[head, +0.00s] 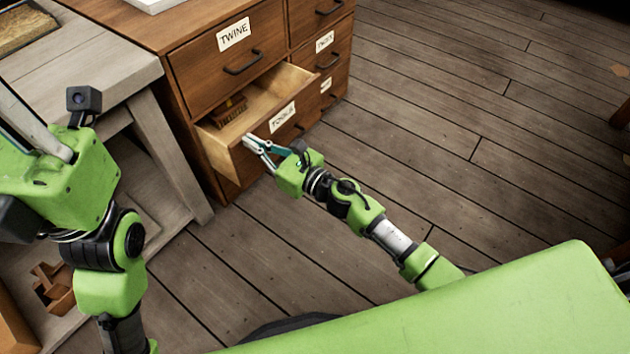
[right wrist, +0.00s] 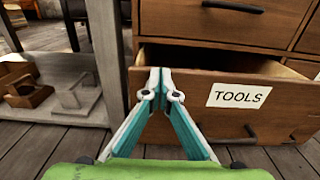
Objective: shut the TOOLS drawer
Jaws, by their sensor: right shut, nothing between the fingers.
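The TOOLS drawer (head: 234,152) of the wooden cabinet stands pulled out, with its inside showing in the head view. Its front with the TOOLS label (right wrist: 239,95) fills the right of the right wrist view. My right gripper (head: 247,139) is shut and empty, its fingertips at the left part of the drawer front, near its top edge. In the right wrist view the closed fingertips (right wrist: 160,72) overlap the drawer front's upper left; I cannot tell whether they touch it. The drawer's handle (right wrist: 243,133) is partly hidden.
The TWINE drawer (head: 217,57) above is closed, with a dark handle (head: 243,64). A small brown item (head: 230,112) lies inside the open drawer. A grey workbench (head: 104,72) stands left of the cabinet.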

